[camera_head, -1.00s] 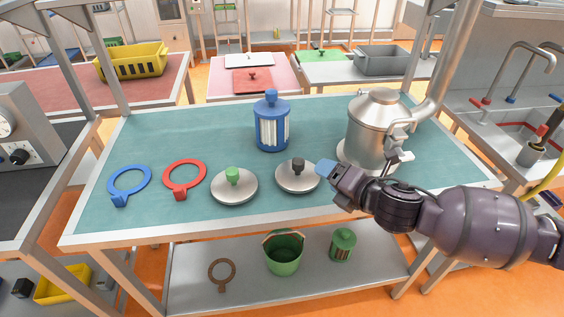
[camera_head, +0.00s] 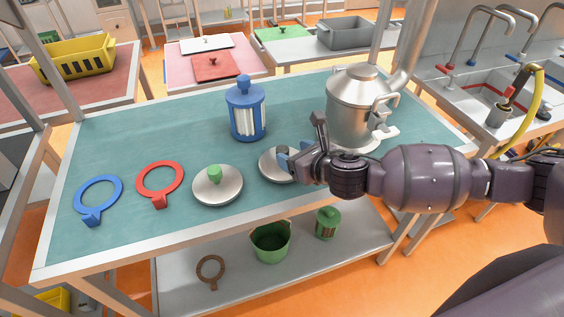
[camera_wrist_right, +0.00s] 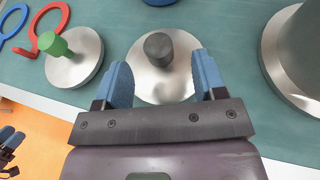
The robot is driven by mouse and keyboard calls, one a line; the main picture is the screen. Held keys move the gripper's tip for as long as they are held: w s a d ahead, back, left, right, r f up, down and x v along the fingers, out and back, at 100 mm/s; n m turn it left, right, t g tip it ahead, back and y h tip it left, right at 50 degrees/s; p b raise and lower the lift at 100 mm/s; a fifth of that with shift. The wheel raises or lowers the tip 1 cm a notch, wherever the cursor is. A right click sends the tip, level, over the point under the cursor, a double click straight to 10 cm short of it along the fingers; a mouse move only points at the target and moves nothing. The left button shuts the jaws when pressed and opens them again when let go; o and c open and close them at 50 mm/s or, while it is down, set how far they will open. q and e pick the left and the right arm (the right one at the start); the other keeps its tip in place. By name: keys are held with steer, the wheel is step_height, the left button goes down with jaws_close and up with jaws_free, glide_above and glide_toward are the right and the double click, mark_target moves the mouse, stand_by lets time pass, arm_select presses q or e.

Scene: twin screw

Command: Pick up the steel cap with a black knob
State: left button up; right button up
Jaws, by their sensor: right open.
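The steel cap with a black knob (camera_head: 272,166) lies flat on the teal table, right of the cap with a green knob. In the right wrist view the steel cap (camera_wrist_right: 146,85) and its dark knob (camera_wrist_right: 158,48) sit ahead of and between the blue fingertips. My right gripper (camera_head: 284,158) is at the cap, covering its right part in the head view. In the right wrist view my right gripper (camera_wrist_right: 163,78) is open, one finger to each side of the knob, with nothing held.
A steel cap with a green knob (camera_head: 218,186) lies to the left, with red (camera_head: 160,180) and blue (camera_head: 98,197) rings beyond. A blue canister (camera_head: 247,110) stands behind. A large steel vessel (camera_head: 357,105) stands close on the right. The table front is clear.

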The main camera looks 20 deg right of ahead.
mark_target(278, 148)
steer(key=shift+b+x, duration=0.3)
steer(key=shift+x, duration=3.2)
steer(key=shift+a+r, duration=0.1)
jaws_close()
